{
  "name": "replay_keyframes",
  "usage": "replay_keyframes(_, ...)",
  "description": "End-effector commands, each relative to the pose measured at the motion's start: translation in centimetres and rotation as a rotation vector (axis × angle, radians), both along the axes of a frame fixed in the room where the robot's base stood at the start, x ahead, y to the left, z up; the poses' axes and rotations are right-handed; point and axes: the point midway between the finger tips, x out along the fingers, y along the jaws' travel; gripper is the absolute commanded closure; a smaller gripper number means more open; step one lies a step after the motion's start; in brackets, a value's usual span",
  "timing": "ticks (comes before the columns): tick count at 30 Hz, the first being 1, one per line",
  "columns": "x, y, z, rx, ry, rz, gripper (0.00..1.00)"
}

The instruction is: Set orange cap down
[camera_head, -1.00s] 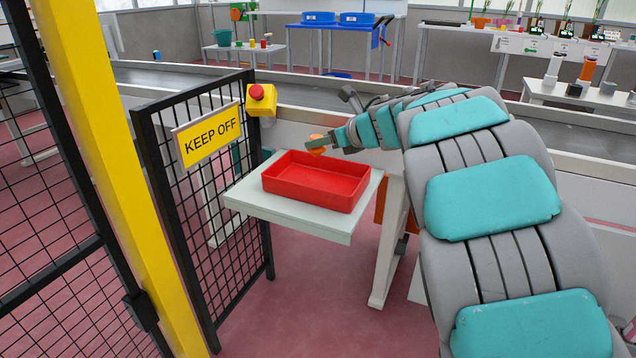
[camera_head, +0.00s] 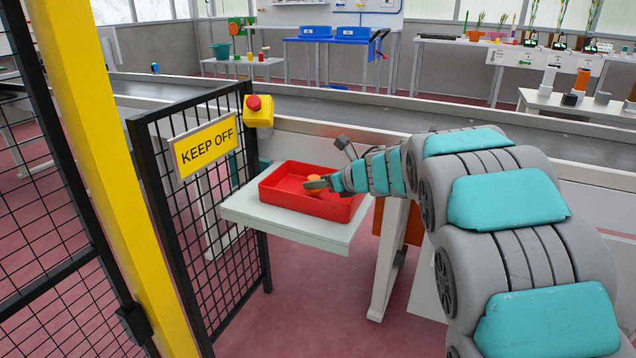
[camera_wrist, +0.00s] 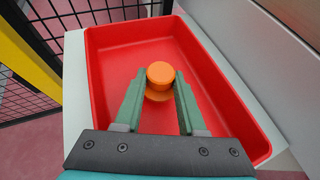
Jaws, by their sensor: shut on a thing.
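The orange cap (camera_wrist: 160,75) is held between the two green fingertips of my gripper (camera_wrist: 158,90) in the wrist view. In the head view the cap (camera_head: 315,184) shows at the tip of my gripper (camera_head: 318,185), over the red tray (camera_head: 290,199). The tray fills most of the wrist view, and its floor (camera_wrist: 112,85) around the cap is bare. I cannot tell whether the cap touches the tray floor. Part of the cap is hidden by the fingers.
The tray stands on a small white table (camera_head: 285,226). A black mesh fence with a yellow KEEP OFF sign (camera_head: 206,146) is close on the left, with a red-topped yellow button box (camera_head: 257,108) above it. A conveyor (camera_head: 400,112) runs behind.

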Motion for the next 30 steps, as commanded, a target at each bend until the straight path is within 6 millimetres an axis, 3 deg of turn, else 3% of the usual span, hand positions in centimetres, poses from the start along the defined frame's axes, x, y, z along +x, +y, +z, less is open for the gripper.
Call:
replay_keyframes(3, 0.0, -0.1, -0.4, 0.0, 0.0, -0.001, 1.0)
replay_keyframes(4, 0.0, 0.0, -0.2, 0.0, 0.0, -0.001, 0.57)
replay_keyframes(11, 0.0, 0.0, -0.2, 0.0, 0.0, -0.001, 0.31)
replay_keyframes(22, 0.0, 0.0, 0.3, 0.001, 0.001, 0.0, 0.31)
replay_keyframes(30, -2.4, -2.8, 2.0, -0.002, -0.002, -0.003, 0.31)
